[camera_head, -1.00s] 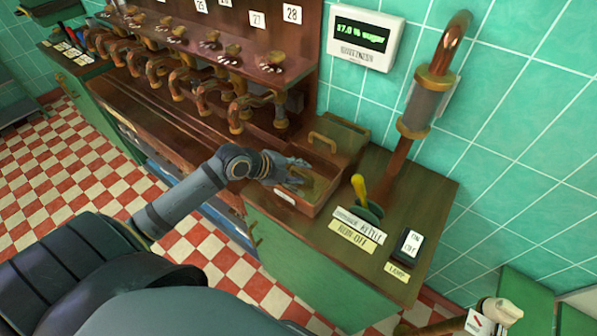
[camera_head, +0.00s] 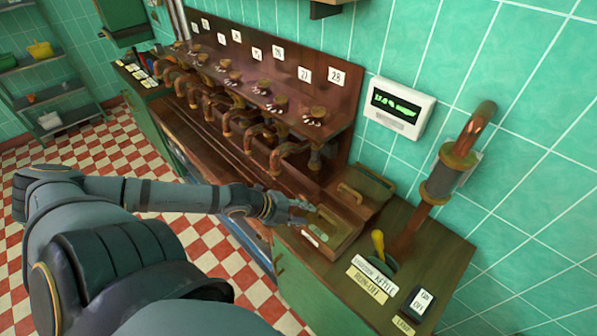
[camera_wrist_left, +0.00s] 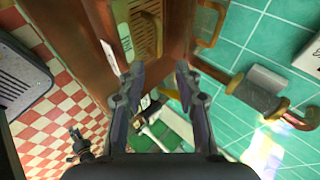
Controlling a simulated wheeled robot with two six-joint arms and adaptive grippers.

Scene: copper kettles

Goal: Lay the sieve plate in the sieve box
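The sieve box (camera_head: 345,243) is a brown open box on the counter, in the middle of the head view. A tan slotted plate, which looks like the sieve plate (camera_wrist_left: 139,35), lies inside the box in the left wrist view, with a brass handle over it. Whether it lies fully flat I cannot tell. My left gripper (camera_head: 300,212) is at the left side of the box in the head view. In the left wrist view its two fingers (camera_wrist_left: 158,75) stand apart with nothing between them.
A lidded brown box with a brass handle (camera_head: 350,193) stands behind the sieve box. A yellow-handled lever (camera_head: 378,243), label plates and a switch (camera_head: 416,302) are to the right. A copper pipe (camera_head: 440,185) rises near the wall. A row of taps (camera_head: 262,135) runs left.

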